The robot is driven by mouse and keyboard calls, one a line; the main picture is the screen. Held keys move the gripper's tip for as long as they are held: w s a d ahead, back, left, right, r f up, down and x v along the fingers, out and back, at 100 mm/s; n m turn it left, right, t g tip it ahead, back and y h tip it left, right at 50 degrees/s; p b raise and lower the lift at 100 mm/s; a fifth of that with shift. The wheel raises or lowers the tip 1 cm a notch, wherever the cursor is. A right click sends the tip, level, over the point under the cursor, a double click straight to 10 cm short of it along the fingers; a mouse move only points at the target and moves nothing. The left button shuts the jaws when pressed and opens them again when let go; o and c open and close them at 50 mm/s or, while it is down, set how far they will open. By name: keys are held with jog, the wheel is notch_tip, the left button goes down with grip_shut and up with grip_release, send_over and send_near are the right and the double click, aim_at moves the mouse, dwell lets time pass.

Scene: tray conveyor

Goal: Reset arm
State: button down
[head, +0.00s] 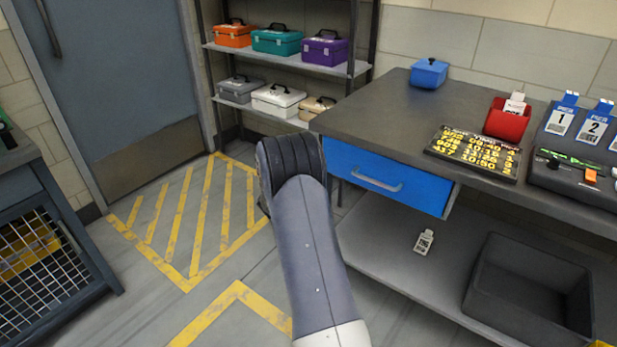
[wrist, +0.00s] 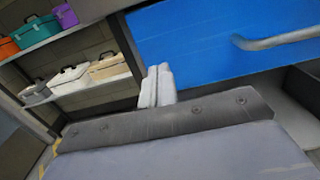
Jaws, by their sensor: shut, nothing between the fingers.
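My arm rises from the bottom of the head view in front of the workbench, and its own links hide my gripper there. In the wrist view my gripper (wrist: 157,85) is shut, with its two pale fingers together and nothing between them. Beyond the fingers is the blue drawer (wrist: 210,45), with its grey handle (wrist: 280,38) to the right. I cannot tell whether the fingertips touch the drawer front. In the head view the blue drawer (head: 400,182) hangs under the left part of the workbench top.
The workbench (head: 400,108) carries a blue box (head: 429,73), a red holder (head: 506,121) and a black-and-yellow board (head: 475,152). A grey bin (head: 528,290) and a white tag (head: 424,242) are on the lower shelf. Shelves (head: 275,60) with several toolboxes stand behind. Striped floor (head: 190,220) at left is clear.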

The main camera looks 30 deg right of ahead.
jog(key=p+v, duration=0.1)
jog(key=v, duration=0.9)
jog(key=shift+a, duration=0.4)
jog(key=shift+s+d, duration=0.1)
jog(key=shift+d, duration=0.05)
jog(key=x, duration=1.3)
jog(key=shift+d, duration=0.35)
jog(key=shift+a, duration=0.1)
